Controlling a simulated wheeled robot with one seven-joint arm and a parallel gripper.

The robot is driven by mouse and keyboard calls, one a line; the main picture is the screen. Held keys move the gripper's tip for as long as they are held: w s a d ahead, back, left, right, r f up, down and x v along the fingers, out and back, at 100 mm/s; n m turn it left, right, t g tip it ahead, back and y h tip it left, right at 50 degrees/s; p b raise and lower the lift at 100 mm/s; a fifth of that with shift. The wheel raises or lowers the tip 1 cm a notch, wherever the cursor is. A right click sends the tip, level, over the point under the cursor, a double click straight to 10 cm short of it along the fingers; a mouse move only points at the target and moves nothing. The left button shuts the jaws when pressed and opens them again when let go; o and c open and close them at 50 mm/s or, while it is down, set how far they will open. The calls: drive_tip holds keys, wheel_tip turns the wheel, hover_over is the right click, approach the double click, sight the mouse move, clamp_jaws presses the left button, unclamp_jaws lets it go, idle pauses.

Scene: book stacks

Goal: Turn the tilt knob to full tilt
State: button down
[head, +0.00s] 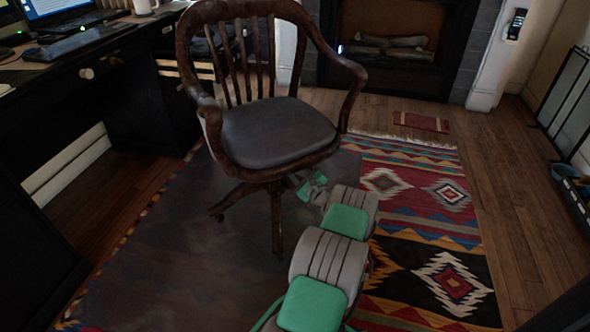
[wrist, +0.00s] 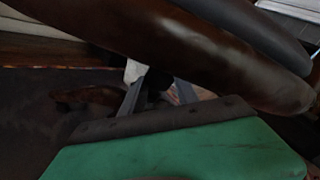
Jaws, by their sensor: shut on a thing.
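The wooden swivel chair (head: 280,133) has a dark padded seat and stands upright on the mat. My gripper (head: 295,181) reaches in low under the right side of the seat, beside the chair's central post. In the wrist view, my gripper's two grey fingers (wrist: 157,92) stand on either side of a small dark piece, which I take to be the tilt knob (wrist: 157,78), just below the brown chair wood (wrist: 220,55). The fingers are shut on it. Most of the knob is hidden by shadow and the fingers, so its turn angle cannot be read.
A dark desk (head: 120,55) with a laptop stands at the left. A patterned rug (head: 425,235) and a dark mat (head: 160,255) lie on the wood floor. A fireplace (head: 395,50) is behind.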

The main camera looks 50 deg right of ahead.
drive_tip(key=c, duration=0.9)
unclamp_jaws()
